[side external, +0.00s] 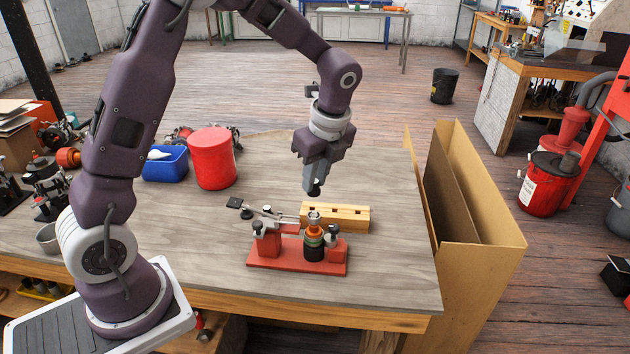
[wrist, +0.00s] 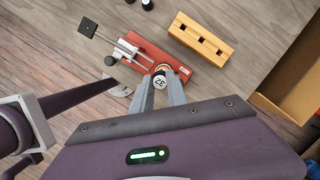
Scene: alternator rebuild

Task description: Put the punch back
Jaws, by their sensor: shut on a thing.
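My gripper (side external: 314,181) is shut on the punch (side external: 315,189), whose short dark end shows below the fingers. In the wrist view the punch (wrist: 160,79) sits between the fingertips, with a pale face marked 32. My gripper is in the air above the red fixture and the wooden block, apart from both. The wooden block (side external: 350,218) lies behind the fixture; in the wrist view its top (wrist: 201,39) shows dark square openings that look empty. The red fixture (side external: 290,262) carries a toggle clamp (side external: 266,213) and an orange and black stack (side external: 314,244).
A red canister (side external: 212,160) and a blue bin (side external: 165,165) stand at the back left of the table. An open cardboard box (side external: 470,230) stands by the right edge.

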